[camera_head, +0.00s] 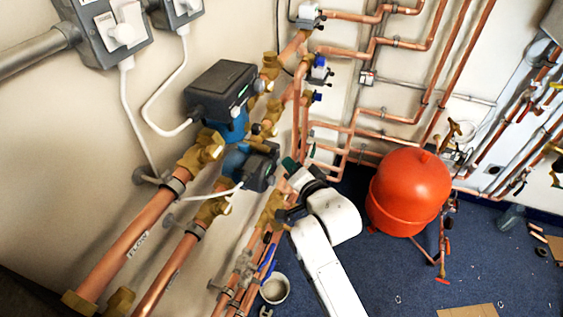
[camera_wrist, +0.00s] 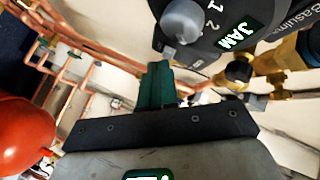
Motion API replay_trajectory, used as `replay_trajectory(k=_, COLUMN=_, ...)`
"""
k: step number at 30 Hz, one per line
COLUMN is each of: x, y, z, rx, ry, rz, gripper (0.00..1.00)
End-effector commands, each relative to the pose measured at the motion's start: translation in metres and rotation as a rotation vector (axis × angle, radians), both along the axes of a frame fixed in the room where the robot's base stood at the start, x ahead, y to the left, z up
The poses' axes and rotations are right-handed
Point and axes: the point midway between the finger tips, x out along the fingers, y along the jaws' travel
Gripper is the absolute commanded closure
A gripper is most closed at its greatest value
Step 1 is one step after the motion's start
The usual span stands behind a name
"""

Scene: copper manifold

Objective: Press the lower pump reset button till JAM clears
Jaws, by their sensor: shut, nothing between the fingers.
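The lower pump (camera_head: 258,168) has a dark head on a blue body, set in the copper pipework in the head view. In the wrist view its dark face (camera_wrist: 205,45) fills the top right, with a lit green JAM display (camera_wrist: 238,36), a grey round knob (camera_wrist: 182,20) and the digits 1 and 2. A small pale square (camera_wrist: 169,53) shows at the face's lower edge; I cannot tell whether it is the button. My gripper (camera_wrist: 157,68) is shut and empty, its green fingertips just below the face. In the head view my gripper (camera_head: 289,164) is right of the pump.
The upper pump (camera_head: 220,90) stands above and left of the lower one. Copper pipes (camera_head: 145,220) run beside both. A red vessel (camera_head: 408,190) stands to the right of my arm. A white tub (camera_head: 274,289) and cardboard (camera_head: 467,311) lie on the blue floor.

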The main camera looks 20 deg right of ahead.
Motion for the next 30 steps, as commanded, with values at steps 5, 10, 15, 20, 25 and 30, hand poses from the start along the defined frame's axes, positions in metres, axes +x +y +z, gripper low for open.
replay_trajectory(k=5, x=0.001, y=0.002, z=0.0, rx=0.0, ry=0.0, rz=0.001, gripper=1.0)
replay_trajectory(k=10, x=0.001, y=0.003, z=0.0, rx=0.001, ry=0.0, rz=0.001, gripper=1.0)
replay_trajectory(k=15, x=0.001, y=0.002, z=0.0, rx=0.001, ry=0.001, rz=0.001, gripper=1.0)
replay_trajectory(k=20, x=-0.001, y=-0.001, z=0.001, rx=0.001, ry=0.002, rz=0.0, gripper=1.0)
replay_trajectory(k=25, x=-0.007, y=-0.009, z=0.001, rx=0.001, ry=0.003, rz=-0.001, gripper=1.0)
replay_trajectory(k=30, x=-0.009, y=-0.012, z=0.0, rx=0.0, ry=0.0, rz=0.0, gripper=1.0)
